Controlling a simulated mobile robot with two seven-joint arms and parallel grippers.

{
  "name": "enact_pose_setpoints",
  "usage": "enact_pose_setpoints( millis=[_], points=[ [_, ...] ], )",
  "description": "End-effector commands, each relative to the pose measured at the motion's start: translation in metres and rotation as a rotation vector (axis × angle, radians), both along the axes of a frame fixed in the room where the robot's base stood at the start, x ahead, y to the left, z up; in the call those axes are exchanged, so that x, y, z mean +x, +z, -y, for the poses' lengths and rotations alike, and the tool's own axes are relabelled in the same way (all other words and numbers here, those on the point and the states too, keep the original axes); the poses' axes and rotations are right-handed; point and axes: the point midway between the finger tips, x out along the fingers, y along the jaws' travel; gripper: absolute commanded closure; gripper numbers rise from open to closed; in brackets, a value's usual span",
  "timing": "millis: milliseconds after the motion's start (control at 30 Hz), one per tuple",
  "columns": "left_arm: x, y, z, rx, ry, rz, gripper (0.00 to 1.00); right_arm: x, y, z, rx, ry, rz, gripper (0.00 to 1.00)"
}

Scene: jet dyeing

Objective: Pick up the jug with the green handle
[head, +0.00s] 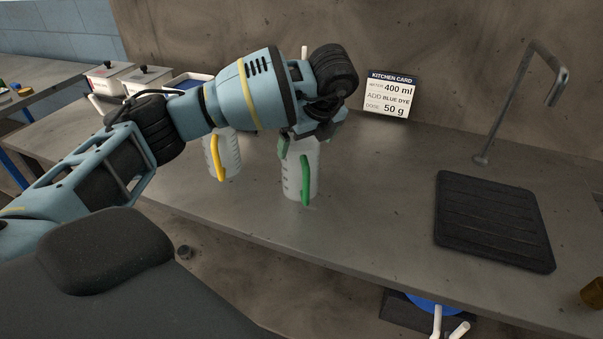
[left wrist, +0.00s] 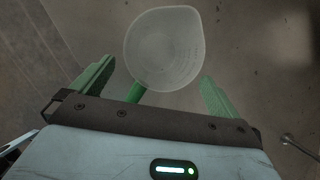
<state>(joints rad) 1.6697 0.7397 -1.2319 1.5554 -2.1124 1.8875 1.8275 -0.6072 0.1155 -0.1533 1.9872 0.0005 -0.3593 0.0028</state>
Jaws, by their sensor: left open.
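The jug with the green handle (head: 297,182) stands upright on the counter in the head view, its top hidden behind my left gripper (head: 303,141). Its green handle (head: 305,180) faces the near side. In the left wrist view I look down on the pale round jug (left wrist: 165,45) with its spout at upper right. The handle (left wrist: 135,92) shows between the two green fingers, closer to the left one. My left gripper is open and above the jug; touching cannot be told. My right gripper is not in view.
A jug with a yellow handle (head: 222,158) stands just left of the green-handled one. A card (head: 390,95) leans at the wall. A black ribbed mat (head: 492,220) and a tap (head: 510,95) are at right. White lidded boxes (head: 140,78) stand at back left.

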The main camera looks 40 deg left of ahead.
Motion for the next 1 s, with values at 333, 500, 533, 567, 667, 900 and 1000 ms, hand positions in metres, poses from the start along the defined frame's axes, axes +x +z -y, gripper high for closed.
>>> enact_pose_setpoints(
  millis=[333, 500, 533, 567, 667, 900, 1000],
  points=[
    [0.01, -0.039, -0.02, 0.002, 0.002, -0.002, 0.0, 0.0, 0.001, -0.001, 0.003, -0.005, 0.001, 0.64],
    [0.011, -0.044, -0.021, 0.001, 0.0, 0.0, 0.0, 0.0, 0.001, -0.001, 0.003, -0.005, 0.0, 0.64],
    [0.011, -0.044, -0.021, 0.001, 0.0, 0.0, 0.0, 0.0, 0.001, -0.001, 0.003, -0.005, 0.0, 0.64],
    [0.011, -0.044, -0.021, 0.001, 0.0, 0.0, 0.0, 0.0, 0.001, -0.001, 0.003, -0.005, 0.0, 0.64],
    [0.011, -0.044, -0.021, 0.001, 0.0, 0.0, 0.01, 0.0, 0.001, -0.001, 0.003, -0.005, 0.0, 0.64],
    [0.011, -0.043, -0.021, 0.001, 0.0, 0.0, 0.33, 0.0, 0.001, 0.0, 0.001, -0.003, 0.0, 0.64],
    [0.011, -0.043, -0.021, 0.001, 0.0, 0.0, 0.46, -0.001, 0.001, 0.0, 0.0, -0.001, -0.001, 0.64]
  ],
)
